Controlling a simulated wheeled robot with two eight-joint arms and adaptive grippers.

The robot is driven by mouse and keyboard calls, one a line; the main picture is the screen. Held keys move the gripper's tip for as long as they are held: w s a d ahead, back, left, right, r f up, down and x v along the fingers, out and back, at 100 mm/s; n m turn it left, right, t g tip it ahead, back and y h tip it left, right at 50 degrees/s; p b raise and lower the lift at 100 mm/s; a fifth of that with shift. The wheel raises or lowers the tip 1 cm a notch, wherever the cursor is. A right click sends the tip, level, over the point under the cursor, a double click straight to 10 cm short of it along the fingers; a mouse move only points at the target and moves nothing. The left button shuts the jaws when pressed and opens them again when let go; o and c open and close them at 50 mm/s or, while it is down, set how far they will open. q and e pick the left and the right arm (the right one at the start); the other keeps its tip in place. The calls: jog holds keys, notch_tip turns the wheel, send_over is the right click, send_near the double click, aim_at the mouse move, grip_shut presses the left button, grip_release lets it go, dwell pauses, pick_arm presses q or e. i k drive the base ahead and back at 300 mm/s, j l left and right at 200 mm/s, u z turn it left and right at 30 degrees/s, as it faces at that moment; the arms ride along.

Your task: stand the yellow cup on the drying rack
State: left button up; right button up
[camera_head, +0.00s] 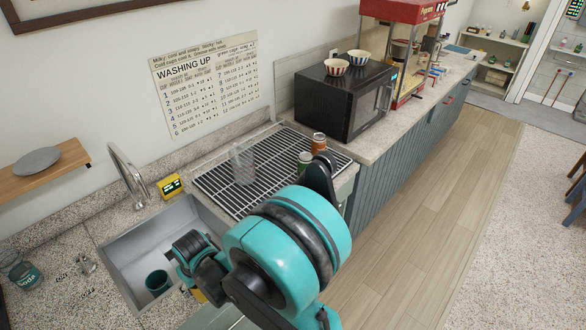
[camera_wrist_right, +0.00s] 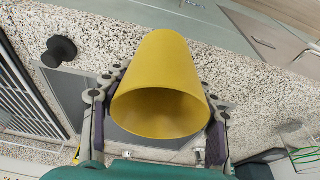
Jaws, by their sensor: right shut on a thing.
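The yellow cup (camera_wrist_right: 160,75) is between the fingers of my right gripper (camera_wrist_right: 162,95) in the right wrist view, its open mouth facing the camera. The gripper is shut on it. In the head view only a yellow sliver (camera_head: 198,296) shows beneath my teal arm, by the sink's right side; the arm hides the rest. The drying rack (camera_head: 222,190) is a dark wire grid on the counter beyond the sink. Its edge also shows at the left of the right wrist view (camera_wrist_right: 22,100). My left gripper is not in view.
The rack's left-front part is bare.

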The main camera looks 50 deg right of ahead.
aim_at(275, 167)
jog(key=k+l, duration=0.1)
jog(key=l, duration=0.3)
jog(key=k+l, duration=0.15)
jog(key=l, duration=0.3)
jog(key=k+l+z, duration=0.1)
jog(key=l, duration=0.3)
jog(key=k+l, duration=0.1)
jog(key=l, duration=0.3)
jog(key=i+l, duration=0.15)
jog(key=l, duration=0.15)
jog(key=i+l, duration=0.15)
jog(key=l, duration=0.15)
jog(key=i, duration=0.5)
